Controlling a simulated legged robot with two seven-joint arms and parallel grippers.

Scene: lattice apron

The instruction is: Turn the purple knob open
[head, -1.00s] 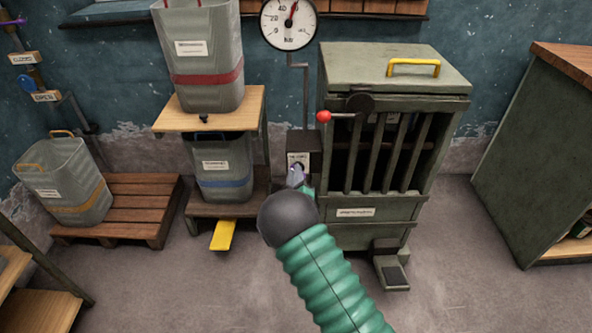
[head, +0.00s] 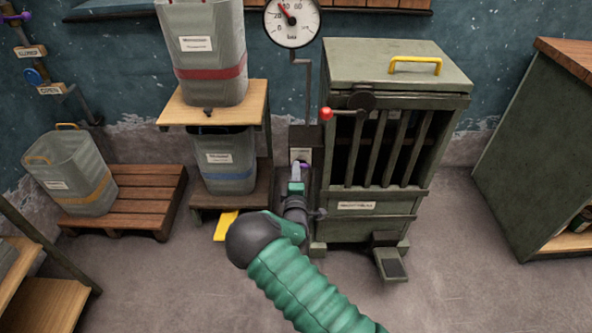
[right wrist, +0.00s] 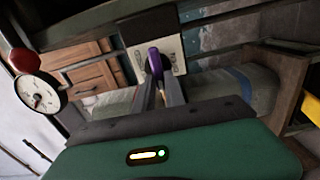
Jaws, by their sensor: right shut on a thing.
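The purple knob (head: 305,166) sits on a small pale plate (head: 299,155) on the wall box, left of the green caged cabinet. In the right wrist view the knob (right wrist: 155,62) stands between the tips of my fingers, in front of the pale plate. My right gripper (head: 297,180) is shut on it; the fingers (right wrist: 158,85) show on both sides of the knob's lower end. In the head view the fingers hide part of the knob, and its purple end points right. The plate's markings are too small to read. My left gripper is not in view.
The green cabinet (head: 372,210) with a red-tipped lever (head: 327,114) stands close on the right. Grey bins on a wooden stand (head: 257,100) and a yellow pedal (head: 226,224) are at the left. A round gauge (head: 292,18) hangs above. Floor is clear right of the cabinet.

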